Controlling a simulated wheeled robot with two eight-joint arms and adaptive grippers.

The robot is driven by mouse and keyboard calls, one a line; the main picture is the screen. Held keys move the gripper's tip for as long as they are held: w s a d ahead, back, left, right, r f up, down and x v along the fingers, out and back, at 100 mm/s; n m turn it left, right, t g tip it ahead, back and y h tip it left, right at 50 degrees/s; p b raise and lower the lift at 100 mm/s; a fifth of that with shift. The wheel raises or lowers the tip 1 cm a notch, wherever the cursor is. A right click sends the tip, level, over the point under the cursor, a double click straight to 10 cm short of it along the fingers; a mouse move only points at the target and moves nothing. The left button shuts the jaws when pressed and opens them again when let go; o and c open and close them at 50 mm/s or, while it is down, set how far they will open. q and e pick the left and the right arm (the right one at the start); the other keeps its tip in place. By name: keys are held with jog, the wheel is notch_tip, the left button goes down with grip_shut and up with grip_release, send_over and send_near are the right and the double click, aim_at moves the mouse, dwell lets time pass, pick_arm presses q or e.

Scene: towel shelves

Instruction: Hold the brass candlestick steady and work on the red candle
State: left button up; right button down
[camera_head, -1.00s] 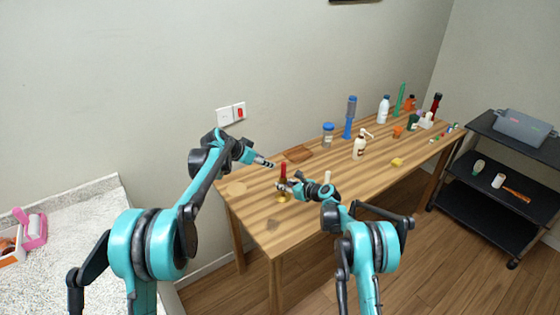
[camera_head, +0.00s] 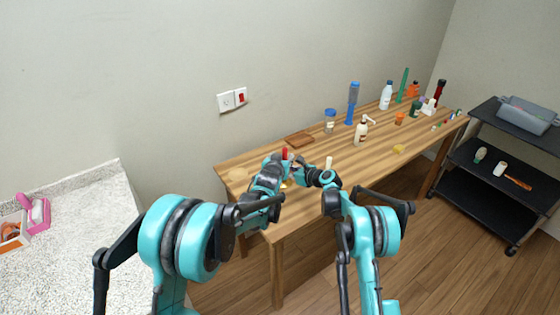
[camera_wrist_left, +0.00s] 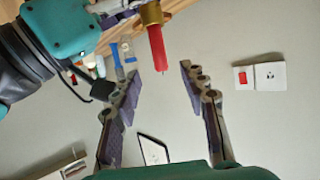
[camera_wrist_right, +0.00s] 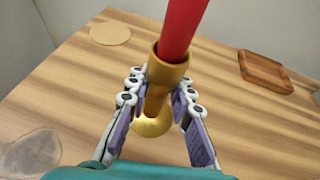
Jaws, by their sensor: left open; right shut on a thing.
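The red candle (camera_wrist_right: 180,25) stands in the cup of the brass candlestick (camera_wrist_right: 155,122) in the right wrist view. My right gripper (camera_wrist_right: 160,90) is shut on the candlestick's stem, below the cup. In the left wrist view the candle (camera_wrist_left: 157,48) appears upside down, its tip pointing between the fingers of my left gripper (camera_wrist_left: 160,75). The left gripper is open, its fingers apart on either side and not touching the candle. In the head view the candle's top (camera_head: 284,154) shows, while my left arm hides most of the candlestick.
A wooden tray (camera_wrist_right: 265,70) and a round tan disc (camera_wrist_right: 109,33) lie on the table near the candlestick. A black cart (camera_head: 500,165) stands beyond the table's right end.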

aim_at(284, 152)
pick_arm(q)
jog(key=x, duration=0.8)
jog(key=shift+s, duration=0.1)
jog(key=shift+c, duration=0.4)
grip_shut()
jog(key=shift+r, duration=2.95)
jog(key=shift+r, duration=0.1)
jog(key=shift+r, duration=1.9)
